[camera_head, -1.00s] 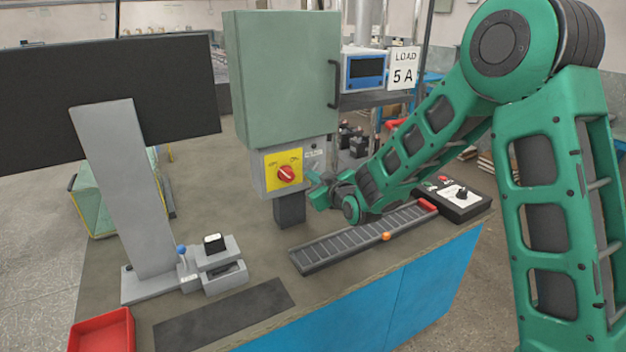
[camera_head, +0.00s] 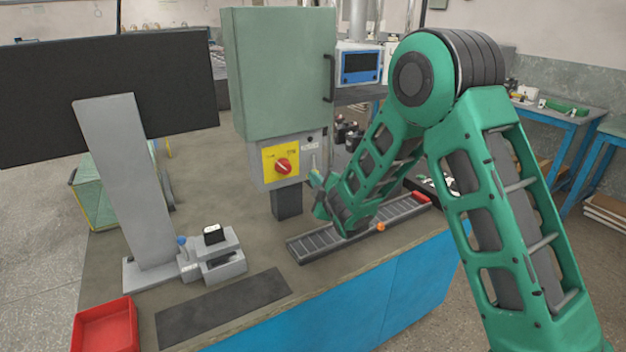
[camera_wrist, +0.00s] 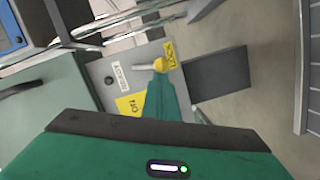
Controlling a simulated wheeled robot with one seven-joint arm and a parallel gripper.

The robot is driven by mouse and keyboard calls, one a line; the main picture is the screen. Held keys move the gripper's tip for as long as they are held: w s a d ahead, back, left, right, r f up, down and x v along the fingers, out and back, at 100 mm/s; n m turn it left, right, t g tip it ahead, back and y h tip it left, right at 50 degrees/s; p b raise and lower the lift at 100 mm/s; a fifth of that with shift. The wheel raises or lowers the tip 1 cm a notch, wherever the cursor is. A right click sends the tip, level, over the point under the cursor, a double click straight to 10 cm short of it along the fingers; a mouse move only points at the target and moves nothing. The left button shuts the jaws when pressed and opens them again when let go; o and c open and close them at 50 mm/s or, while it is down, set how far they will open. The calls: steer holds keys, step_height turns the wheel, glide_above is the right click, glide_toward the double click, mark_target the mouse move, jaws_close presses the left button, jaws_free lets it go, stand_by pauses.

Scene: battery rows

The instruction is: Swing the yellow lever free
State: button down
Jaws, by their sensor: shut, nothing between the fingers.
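In the wrist view a small lever with a yellow hub (camera_wrist: 160,64) and a pale handle pointing left sits on the grey panel face, beside a yellow label. My gripper (camera_wrist: 161,80) is shut and empty, its green tip right at the hub; whether it touches cannot be told. In the head view my gripper (camera_head: 317,186) is at the right side of the switch box (camera_head: 257,175), under the green cabinet. The lever is too small to make out clearly there.
A red rotary switch (camera_head: 283,167) on a yellow plate is left of my gripper. A slotted rail (camera_head: 310,249) lies on the bench below my arm. A grey post (camera_head: 287,203) stands under the box. The green cabinet (camera_head: 280,80) is above.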

steer(key=shift+s, duration=0.1)
steer(key=a+r+v, duration=0.1)
steer(key=a+v, duration=0.1)
steer(key=v, duration=1)
steer(key=shift+s, duration=0.45)
steer(key=shift+a+r, duration=0.1)
steer(key=shift+r, duration=0.1)
